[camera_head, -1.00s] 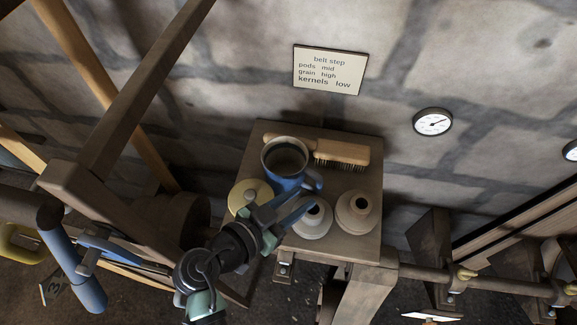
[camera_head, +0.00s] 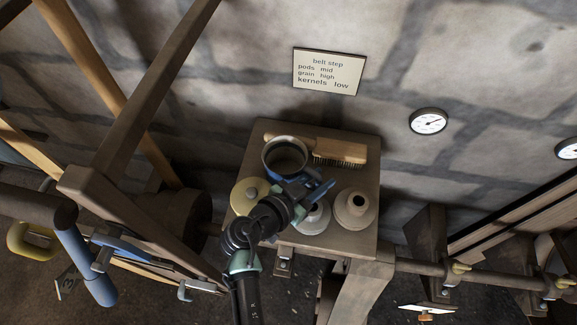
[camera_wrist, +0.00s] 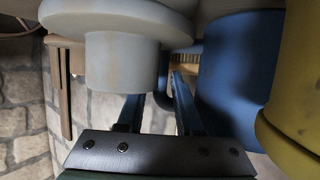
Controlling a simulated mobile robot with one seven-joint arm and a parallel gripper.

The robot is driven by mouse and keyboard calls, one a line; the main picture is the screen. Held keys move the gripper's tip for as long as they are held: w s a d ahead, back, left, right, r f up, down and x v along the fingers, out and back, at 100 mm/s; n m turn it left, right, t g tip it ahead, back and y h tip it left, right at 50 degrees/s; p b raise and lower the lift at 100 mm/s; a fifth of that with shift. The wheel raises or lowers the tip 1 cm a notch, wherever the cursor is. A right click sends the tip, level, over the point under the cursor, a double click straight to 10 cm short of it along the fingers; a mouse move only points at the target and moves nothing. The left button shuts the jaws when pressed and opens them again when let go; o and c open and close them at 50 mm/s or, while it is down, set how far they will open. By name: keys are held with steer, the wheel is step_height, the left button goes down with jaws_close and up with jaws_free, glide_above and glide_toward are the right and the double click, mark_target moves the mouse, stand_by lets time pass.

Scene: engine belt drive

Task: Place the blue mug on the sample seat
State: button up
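The blue mug (camera_head: 281,178) stands upright on a small wooden table, its pale rim facing up; its handle side is largely covered by my gripper. My gripper (camera_head: 320,187) is beside the mug's right side, low among the pots. In the wrist view, my gripper (camera_wrist: 158,92) has its two fingers apart, with the mug (camera_wrist: 238,75) just right of them. A dark blue strip, perhaps the mug's handle, shows between the fingers; contact cannot be told. I cannot tell which thing is the sample seat.
A yellow lidded pot (camera_head: 240,199) and two pale pots (camera_head: 355,210) (camera_head: 317,219) crowd the front of the table (camera_head: 361,177). The stone wall with a sign (camera_head: 328,71) stands behind. A wooden frame rises at left.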

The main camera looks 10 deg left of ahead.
jaws_close()
stand_by(1.3)
